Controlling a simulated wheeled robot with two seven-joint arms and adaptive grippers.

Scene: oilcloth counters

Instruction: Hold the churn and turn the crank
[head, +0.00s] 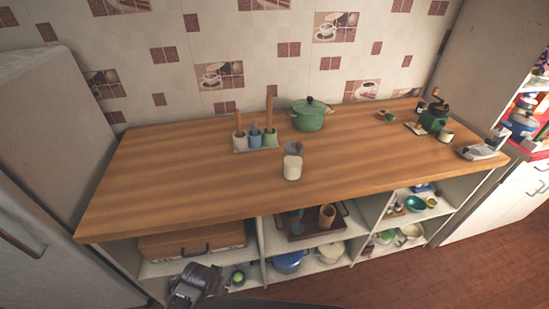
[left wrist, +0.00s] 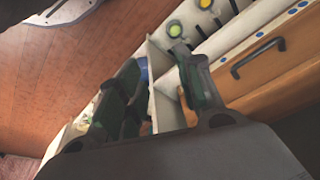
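A dark green churn (head: 434,118) with a crank (head: 439,97) on top stands upright at the right end of the wooden counter (head: 200,170). My left gripper (head: 201,280) is low in front of the counter at the lower left, far from the churn. In the left wrist view, the two fingers of this gripper (left wrist: 158,80) are spread apart with nothing between them. The churn does not show clearly in the left wrist view.
A green pot (head: 309,115), a white canister (head: 292,167) and a utensil holder (head: 256,150) stand mid-counter. A small cup (head: 446,135) is beside the churn. Shelves below hold a wooden case (head: 192,242) and a blue pot (head: 288,262). The counter's left part is clear.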

